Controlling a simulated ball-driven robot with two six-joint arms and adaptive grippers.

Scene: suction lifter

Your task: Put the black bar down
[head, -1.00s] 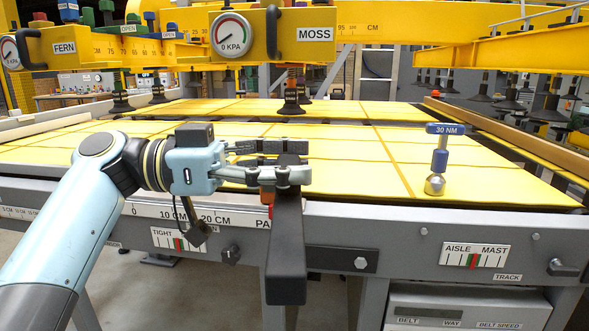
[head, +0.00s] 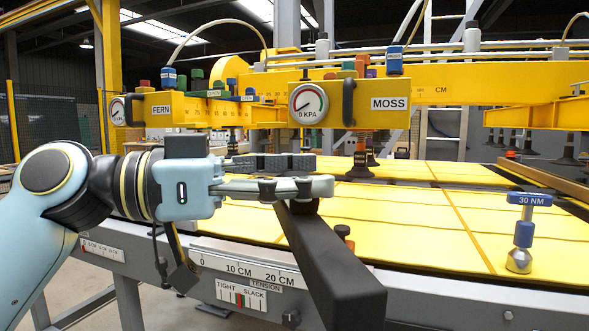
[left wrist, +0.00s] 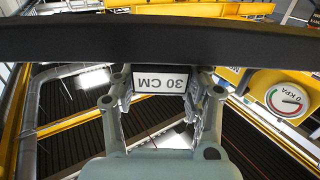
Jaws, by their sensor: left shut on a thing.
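The black bar (head: 338,268) is long and square-edged. In the head view it slants from my left gripper (head: 315,176) toward the camera and down to the right, in front of the table's edge. My left gripper is shut on the bar near its far end. In the left wrist view the bar (left wrist: 160,40) crosses the whole width, and a white "30 CM" label (left wrist: 160,79) shows between the fingers (left wrist: 160,105). Whether the bar touches the table's rail cannot be told. My right gripper is not in view.
A yellow-topped table (head: 390,220) lies behind the bar. A blue-handled "30 NM" tool (head: 524,233) stands upright on it at the right. The yellow lifter beam with the MOSS box (head: 388,104) and the FERN box (head: 160,110) hangs above. Suction cups hang at the back right.

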